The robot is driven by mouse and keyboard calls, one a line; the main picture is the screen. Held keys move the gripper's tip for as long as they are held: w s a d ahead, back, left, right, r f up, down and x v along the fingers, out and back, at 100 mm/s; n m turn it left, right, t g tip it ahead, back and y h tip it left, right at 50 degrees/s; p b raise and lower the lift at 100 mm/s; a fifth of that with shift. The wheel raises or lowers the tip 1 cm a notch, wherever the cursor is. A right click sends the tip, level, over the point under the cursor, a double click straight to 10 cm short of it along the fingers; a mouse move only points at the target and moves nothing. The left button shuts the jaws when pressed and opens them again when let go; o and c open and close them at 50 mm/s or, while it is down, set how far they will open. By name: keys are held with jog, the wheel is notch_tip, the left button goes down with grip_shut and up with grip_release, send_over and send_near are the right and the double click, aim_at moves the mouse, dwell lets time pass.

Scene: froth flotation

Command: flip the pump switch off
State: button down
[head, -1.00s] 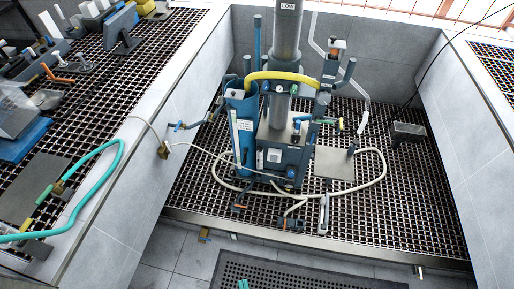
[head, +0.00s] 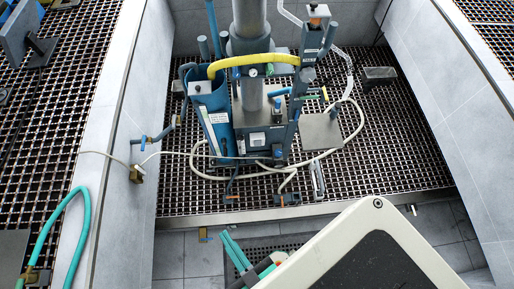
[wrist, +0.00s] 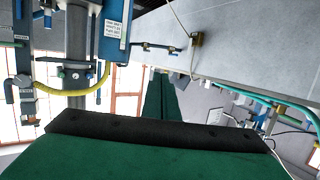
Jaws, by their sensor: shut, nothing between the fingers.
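The flotation machine (head: 262,130) stands on the grating, with a blue tank (head: 217,125), a yellow hose (head: 255,60) and a grey column. A small pale box with a dark knob (head: 200,87) sits on the tank top. An upright box with an orange part (head: 318,14) stands at the upper right. I cannot tell which part is the pump switch. My gripper (head: 229,242), with green fingers, is shut and empty, apart from the machine and in front of the grating's near edge. Its green fingers also show in the wrist view (wrist: 160,98), where the machine appears upside down at left.
Pale walls (head: 115,130) flank the grating bay on both sides. A brass valve (head: 136,174) with a thin white hose is on the left wall. White hose loops around the machine's base. A teal hose (head: 75,225) lies at lower left. A dark block (head: 380,77) sits at right.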

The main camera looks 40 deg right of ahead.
aim_at(259, 145)
jog(key=w+d+f+n+h, duration=0.2)
jog(key=w+d+f+n, duration=0.15)
jog(key=f, duration=0.55)
jog(key=w+d+f+n+h, duration=0.2)
jog(key=w+d+f, duration=0.25)
jog(key=f, duration=0.35)
jog(key=w+d+f+n+h, duration=0.2)
jog(key=w+d+f+n, duration=0.1)
jog(key=d+f, duration=0.3)
jog(key=w+d+f+n+g+h, duration=0.1)
jog(key=w+d+f, duration=0.4)
jog(key=d, duration=0.5)
jog(key=shift+d+f+n+g+h, duration=0.15)
jog(key=shift+f+n+g+h, duration=0.15)
jog(key=shift+f+n+h, duration=0.65)
jog(key=shift+w+r+y, duration=0.1)
jog(key=shift+r+y, duration=0.15)
jog(key=x, duration=1.3)
jog(key=shift+w+d, duration=0.2)
jog(key=shift+w, duration=0.15)
